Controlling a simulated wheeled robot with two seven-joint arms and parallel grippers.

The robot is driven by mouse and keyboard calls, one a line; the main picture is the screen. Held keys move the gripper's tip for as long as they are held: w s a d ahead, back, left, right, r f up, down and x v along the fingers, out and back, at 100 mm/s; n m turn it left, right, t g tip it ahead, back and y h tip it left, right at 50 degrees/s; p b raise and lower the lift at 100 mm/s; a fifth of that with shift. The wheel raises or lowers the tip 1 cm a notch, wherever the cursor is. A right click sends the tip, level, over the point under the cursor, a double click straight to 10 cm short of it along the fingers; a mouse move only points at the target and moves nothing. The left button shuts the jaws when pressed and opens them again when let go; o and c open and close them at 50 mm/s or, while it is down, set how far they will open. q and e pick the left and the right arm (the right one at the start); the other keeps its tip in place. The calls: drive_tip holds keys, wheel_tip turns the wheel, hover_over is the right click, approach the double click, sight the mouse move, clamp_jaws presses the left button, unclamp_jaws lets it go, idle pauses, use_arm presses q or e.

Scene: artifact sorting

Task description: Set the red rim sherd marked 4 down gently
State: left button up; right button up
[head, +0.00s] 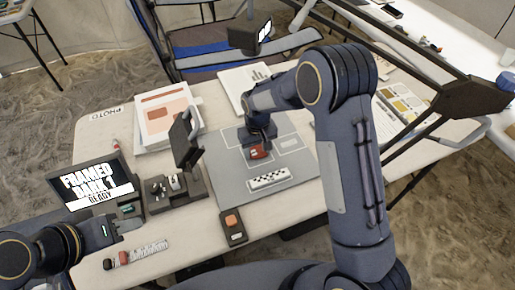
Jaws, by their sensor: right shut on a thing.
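The red rim sherd (259,153) is at the upper middle of the grey mat (304,173), between the jaws of my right gripper (257,143). The gripper points down and is shut on it. A small pale patch shows on the sherd, but its mark is too small to read. I cannot tell whether the sherd touches the mat or is just above it. My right arm comes down over the mat's right side. My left gripper (98,232) is at the lower left, well away from the mat; its jaws are not clear.
A black-and-white scale bar (269,179) lies on the mat's near part. A dark tray (238,240) with an orange-red piece stands nearer. A screen (92,185) reading "FRAMED DARK 1 READY" and a dark stand (188,150) are left. Papers (168,115) lie behind.

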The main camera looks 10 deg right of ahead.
sight(257, 153)
drive_tip(key=o, duration=1)
drive_tip(key=shift+c, duration=0.2)
wheel_tip(257, 153, up, 8)
drive_tip(key=s+d+r+m+t+y, duration=0.2)
drive_tip(key=s+d+r+y, duration=0.1)
drive_tip(key=s+d+r, duration=0.75)
drive_tip(key=s+r+m+t, duration=0.1)
drive_tip(key=s+t, duration=0.2)
drive_tip(key=s, duration=1.4)
drive_tip(key=shift+s+a+r+m+t+y, duration=0.25)
drive_tip(key=shift+r+m+t+y, duration=0.05)
drive_tip(key=shift+r+m+y, duration=0.1)
